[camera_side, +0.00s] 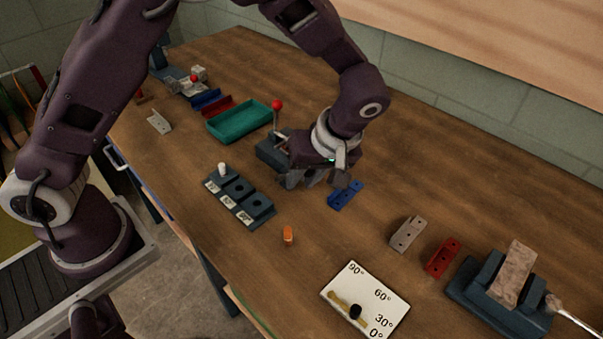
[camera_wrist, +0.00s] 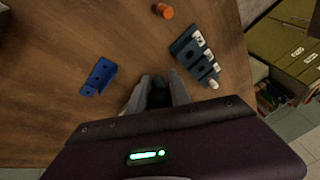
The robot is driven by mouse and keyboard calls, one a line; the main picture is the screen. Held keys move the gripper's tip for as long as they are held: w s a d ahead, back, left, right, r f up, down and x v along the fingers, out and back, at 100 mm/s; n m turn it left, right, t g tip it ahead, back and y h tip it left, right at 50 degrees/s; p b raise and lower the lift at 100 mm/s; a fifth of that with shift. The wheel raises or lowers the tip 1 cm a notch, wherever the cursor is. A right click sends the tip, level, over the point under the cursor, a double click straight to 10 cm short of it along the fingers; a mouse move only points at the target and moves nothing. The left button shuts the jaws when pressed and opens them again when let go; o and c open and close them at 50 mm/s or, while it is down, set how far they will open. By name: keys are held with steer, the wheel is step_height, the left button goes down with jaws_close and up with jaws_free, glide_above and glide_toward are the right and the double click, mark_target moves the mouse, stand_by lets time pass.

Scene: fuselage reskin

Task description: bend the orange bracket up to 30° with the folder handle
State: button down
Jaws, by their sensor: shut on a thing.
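A small orange piece (camera_side: 288,235) stands on the wooden table in the side view. It looks like a short cylinder, and it also shows at the top of the wrist view (camera_wrist: 163,10). I see no clear orange bracket. My gripper (camera_side: 318,180) is low over the table, left of a blue bracket (camera_side: 346,195). Between its fingers (camera_wrist: 157,92) is something dark that I cannot make out. A lever with a red ball (camera_side: 277,105) rises from a dark blue block (camera_side: 272,152) behind my gripper. I cannot tell whether this is the folder handle.
A dark rack (camera_side: 240,200) with a white peg stands left of the gripper. A green tray (camera_side: 238,122) lies behind. At right are grey (camera_side: 407,233) and red (camera_side: 443,258) brackets, an angle board (camera_side: 365,300) marked 0° to 90°, and a blue fixture (camera_side: 500,305) with a rod.

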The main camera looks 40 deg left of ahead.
steer(key=c, duration=1.2)
jaws_free()
step_height(320, 180, up, 12)
steer(key=s+m+h, duration=0.2)
steer(key=s+a+r+m+t+h, duration=0.1)
steer(key=s+a+r+m+t, duration=0.1)
steer(key=s, duration=0.4)
steer(key=s+a+r+m+t+h, duration=0.1)
steer(key=s+a+r+m+t, duration=0.1)
steer(key=s+a+m, duration=0.1)
steer(key=s+a+r+m+t+h, duration=0.1)
steer(key=s+a+r+m+t, duration=0.1)
steer(key=s, duration=0.6)
steer(key=shift+s+a+r+m, duration=0.2)
steer(key=shift+r+m, duration=0.05)
steer(key=shift+m, duration=0.45)
steer(key=shift+s+a+r+m, duration=0.15)
steer(key=shift+r+m, duration=0.05)
steer(key=shift+m, duration=0.5)
